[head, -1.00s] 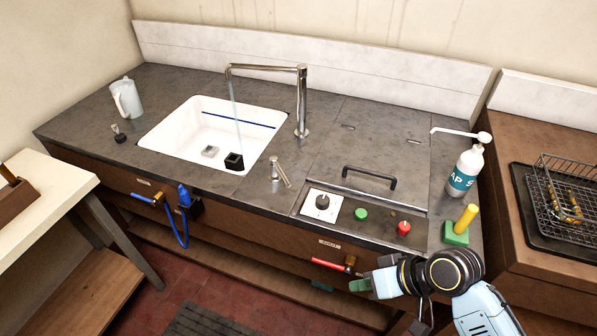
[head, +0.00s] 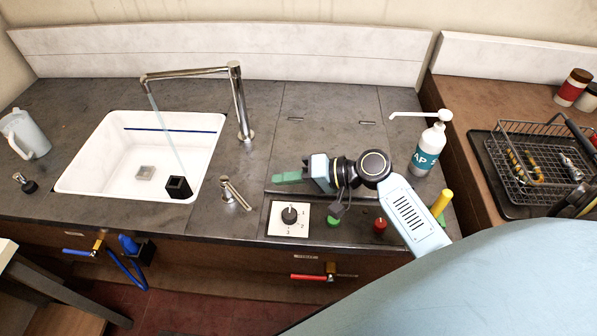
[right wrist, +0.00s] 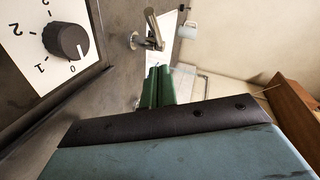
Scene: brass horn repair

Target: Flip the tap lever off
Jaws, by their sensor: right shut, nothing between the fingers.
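The tap lever (head: 235,195) is a small chrome handle on a round base, on the counter between the sink and the control panel. It also shows in the right wrist view (right wrist: 151,32), ahead of my fingers. The chrome tap (head: 238,100) stands behind it, and a thin stream of water runs from its spout into the white sink (head: 85,178). My right gripper (head: 286,178) is above the counter, right of the lever and apart from it, pointing left. Its green fingers (right wrist: 158,88) are shut and empty. My left gripper is out of view.
A panel with a black dial (head: 289,214) and green (head: 333,221) and red (head: 380,225) buttons lies below my right gripper. A soap bottle (head: 428,150) stands to the right. A black block (head: 178,188) is in the sink. The counter between gripper and lever looks clear.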

